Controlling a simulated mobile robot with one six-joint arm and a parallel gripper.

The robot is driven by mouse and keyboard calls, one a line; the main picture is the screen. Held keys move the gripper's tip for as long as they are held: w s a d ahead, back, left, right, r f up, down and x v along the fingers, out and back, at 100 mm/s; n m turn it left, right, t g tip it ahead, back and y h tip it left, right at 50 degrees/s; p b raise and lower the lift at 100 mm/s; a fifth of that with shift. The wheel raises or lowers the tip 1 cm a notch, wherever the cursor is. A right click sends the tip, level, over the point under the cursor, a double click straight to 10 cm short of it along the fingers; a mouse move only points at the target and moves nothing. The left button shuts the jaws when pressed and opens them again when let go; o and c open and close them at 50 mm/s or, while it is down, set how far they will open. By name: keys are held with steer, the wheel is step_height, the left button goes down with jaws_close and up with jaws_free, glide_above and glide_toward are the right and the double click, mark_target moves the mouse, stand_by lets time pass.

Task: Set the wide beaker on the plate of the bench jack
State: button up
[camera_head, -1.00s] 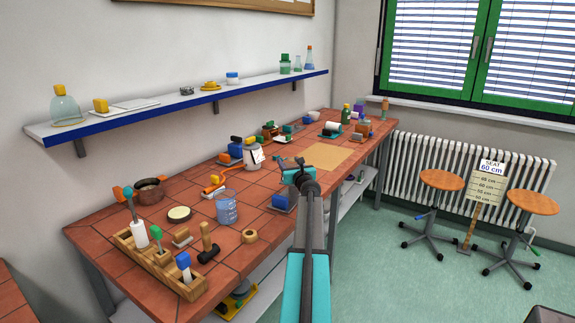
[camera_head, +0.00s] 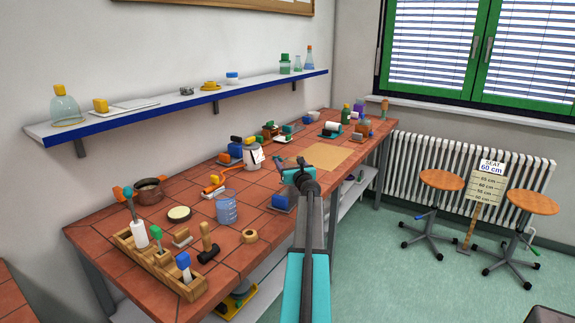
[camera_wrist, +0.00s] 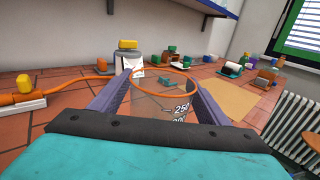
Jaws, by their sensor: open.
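The wide beaker is clear glass with an orange rim and a "250" mark (camera_wrist: 181,108). In the wrist view it stands between the two spread fingers of my gripper (camera_wrist: 160,98). I cannot tell whether either finger touches the glass. In the head view my gripper (camera_head: 298,174) is over the middle of the bench, and I cannot make out this beaker there. A blue object (camera_head: 282,203) sits just below and left of my gripper; I cannot tell whether it is the bench jack.
A bluish beaker (camera_head: 227,210) stands left of my arm. A white can with a yellow top (camera_head: 253,156) and an orange hose (camera_head: 212,189) are behind it. A wooden tool rack (camera_head: 150,262) fills the near left. A tan mat (camera_head: 326,155) lies clear farther back.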

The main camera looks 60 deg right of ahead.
steer(key=b+v, duration=0.1)
steer(key=v, duration=1.1)
steer(key=shift+b, duration=0.35)
stand_by(0.8)
steer(key=shift+f, duration=0.1)
